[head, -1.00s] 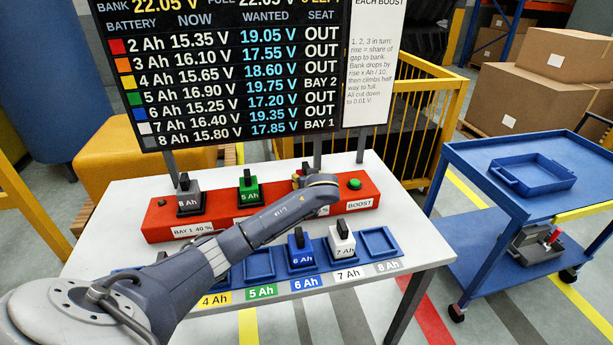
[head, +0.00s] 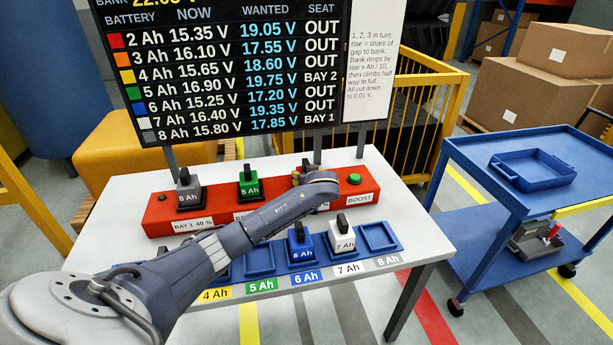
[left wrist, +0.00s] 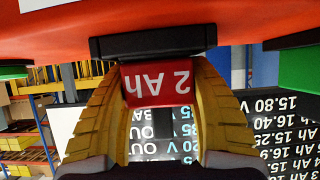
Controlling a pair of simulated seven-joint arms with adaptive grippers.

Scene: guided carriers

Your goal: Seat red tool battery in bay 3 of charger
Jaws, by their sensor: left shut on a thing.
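The red battery (left wrist: 157,82), marked 2 Ah, shows upside down in the left wrist view. My left gripper (left wrist: 157,72) is shut on it, a yellow finger on each side. Its black base (left wrist: 152,44) is at the red charger (left wrist: 50,28); I cannot tell whether it is fully down. In the head view the charger (head: 160,216) spans the table, and my left wrist hides most of bay 3 and the red battery. The board (head: 240,75) reads OUT for 2 Ah. My right gripper is not in view.
On the charger, the grey 8 Ah battery (head: 189,192) is in bay 1 and the green 5 Ah battery (head: 249,187) in bay 2. A green button (head: 354,179) is at right. Blue (head: 301,246) and white (head: 342,237) batteries stand in front trays. A blue cart (head: 470,160) stands right.

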